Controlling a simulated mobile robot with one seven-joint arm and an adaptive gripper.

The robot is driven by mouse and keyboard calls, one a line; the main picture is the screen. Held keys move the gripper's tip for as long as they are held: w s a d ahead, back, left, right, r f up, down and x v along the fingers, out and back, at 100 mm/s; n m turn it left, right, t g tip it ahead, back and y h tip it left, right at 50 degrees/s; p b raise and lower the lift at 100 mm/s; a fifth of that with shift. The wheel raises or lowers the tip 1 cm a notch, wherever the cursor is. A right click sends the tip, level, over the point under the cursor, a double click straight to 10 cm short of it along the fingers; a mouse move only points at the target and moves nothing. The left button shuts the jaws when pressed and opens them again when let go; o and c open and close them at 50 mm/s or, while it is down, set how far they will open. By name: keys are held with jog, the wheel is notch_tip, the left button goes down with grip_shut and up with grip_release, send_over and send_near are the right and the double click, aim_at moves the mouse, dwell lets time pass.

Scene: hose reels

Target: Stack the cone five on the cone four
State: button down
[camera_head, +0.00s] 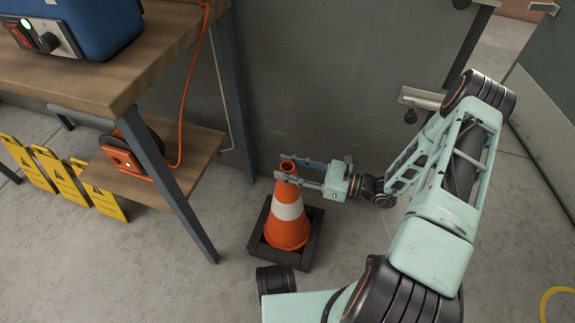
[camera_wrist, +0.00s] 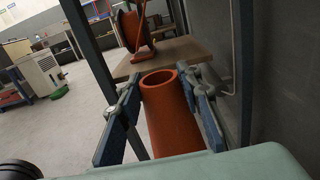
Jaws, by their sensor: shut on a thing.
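One orange traffic cone (camera_head: 288,231) with a white band and a dark square base stands upright on the floor in front of the grey wall. It also shows in the wrist view (camera_wrist: 172,118), where its open round top faces me. My gripper (camera_head: 286,170) is shut on the cone near its top, one finger on each side. I cannot tell whether this is cone four or cone five. No second cone can be made out apart from it; the dark base looks thick, and whether another cone is under it is hidden.
A wooden workbench (camera_head: 135,51) with a blue case (camera_head: 105,22) stands at the left. An orange hose reel (camera_head: 128,158) sits on its lower shelf. Yellow folding signs (camera_head: 62,178) stand on the floor farther left. The grey wall (camera_head: 330,70) is close behind the cone.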

jog(key=shift+r, duration=0.15)
jog(key=c, duration=1.3)
grip_release()
jog(key=shift+f, duration=0.2)
jog(key=v, duration=1.2)
jog(key=shift+r, duration=0.15)
